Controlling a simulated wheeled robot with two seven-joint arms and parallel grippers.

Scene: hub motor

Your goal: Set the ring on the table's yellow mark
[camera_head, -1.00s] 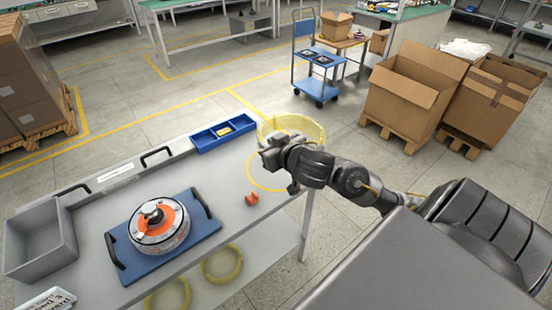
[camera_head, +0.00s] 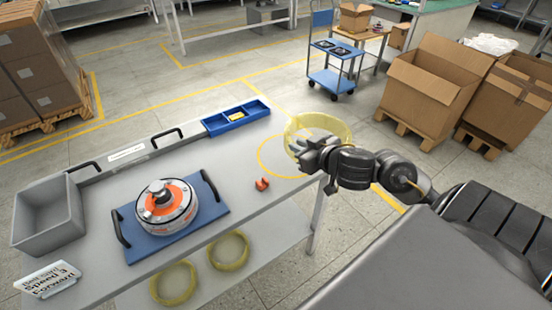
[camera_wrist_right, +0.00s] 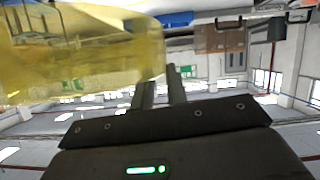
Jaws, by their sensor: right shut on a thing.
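A translucent yellow ring (camera_head: 340,126) is at the table's right end, and it fills the upper left of the right wrist view (camera_wrist_right: 80,65). My right gripper (camera_head: 306,148) is shut on the ring's near wall; its two fingers (camera_wrist_right: 162,84) meet the wall in the wrist view. The yellow mark (camera_head: 261,158) is a thin circle on the grey tabletop. The ring overlaps the mark's far right part in the picture and seems to be above the table; the exact gap is unclear. The gripper and ring hide part of the circle. My left gripper is not in view.
A blue divided tray (camera_head: 236,118) sits at the back edge. A hub motor (camera_head: 167,205) rests on a blue board (camera_head: 215,208). Two yellow rings (camera_head: 228,250) lie on the lower shelf. A grey bin (camera_head: 48,215) stands far left.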

